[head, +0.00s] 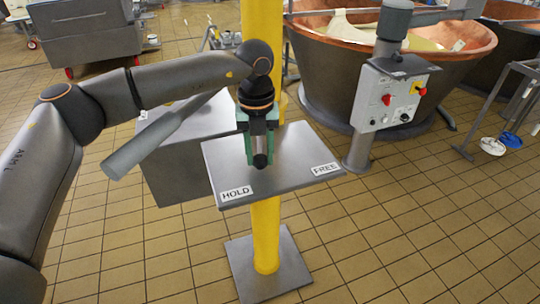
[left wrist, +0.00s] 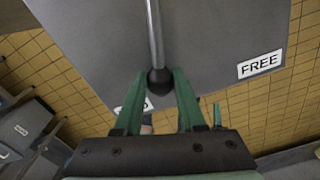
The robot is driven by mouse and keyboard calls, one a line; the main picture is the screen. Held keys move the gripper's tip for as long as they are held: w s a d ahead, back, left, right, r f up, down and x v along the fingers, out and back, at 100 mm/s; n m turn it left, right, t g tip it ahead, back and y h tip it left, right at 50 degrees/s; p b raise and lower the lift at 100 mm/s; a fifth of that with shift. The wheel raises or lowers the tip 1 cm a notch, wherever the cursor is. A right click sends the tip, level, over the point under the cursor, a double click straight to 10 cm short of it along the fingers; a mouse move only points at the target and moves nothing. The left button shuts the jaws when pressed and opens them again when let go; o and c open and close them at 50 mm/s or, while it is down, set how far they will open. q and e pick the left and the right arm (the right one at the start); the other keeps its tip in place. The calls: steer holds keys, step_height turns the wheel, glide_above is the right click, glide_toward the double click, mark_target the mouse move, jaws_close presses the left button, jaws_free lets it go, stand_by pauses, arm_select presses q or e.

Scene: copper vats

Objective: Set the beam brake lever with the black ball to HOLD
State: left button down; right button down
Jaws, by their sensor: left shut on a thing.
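The brake lever shows in the left wrist view as a thin metal rod (left wrist: 155,35) with a black ball (left wrist: 160,80) at its end. It lies over a grey plate (head: 290,150) on a yellow post. The plate carries a HOLD label (head: 236,192) at its left and a FREE label (head: 326,169) at its right. The black ball is nearer HOLD, whose label is partly hidden in the left wrist view. My left gripper (head: 259,160) is shut on the ball, with green fingers on either side. In the head view the fingers mostly hide the lever. My right gripper is not in view.
The yellow post (head: 266,235) stands on a grey base plate (head: 240,270). A control box (head: 385,98) on a pillar and a copper vat (head: 335,75) stand at the right. A grey cabinet (head: 180,165) is behind the plate at the left. Tiled floor is clear in front.

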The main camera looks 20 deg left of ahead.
arm_select(q)
steer(key=shift+s+a+m, duration=0.2)
steer(key=shift+a+m, duration=0.7)
steer(key=shift+s+a+m, duration=0.2)
steer(key=shift+a+m, duration=0.65)
steer(key=shift+m, duration=0.05)
steer(key=c, duration=0.5)
jaws_free()
steer(key=shift+a, duration=0.1)
steer(key=shift+r, duration=0.1)
step_height(320, 180, up, 12)
steer(key=shift+r, duration=0.2)
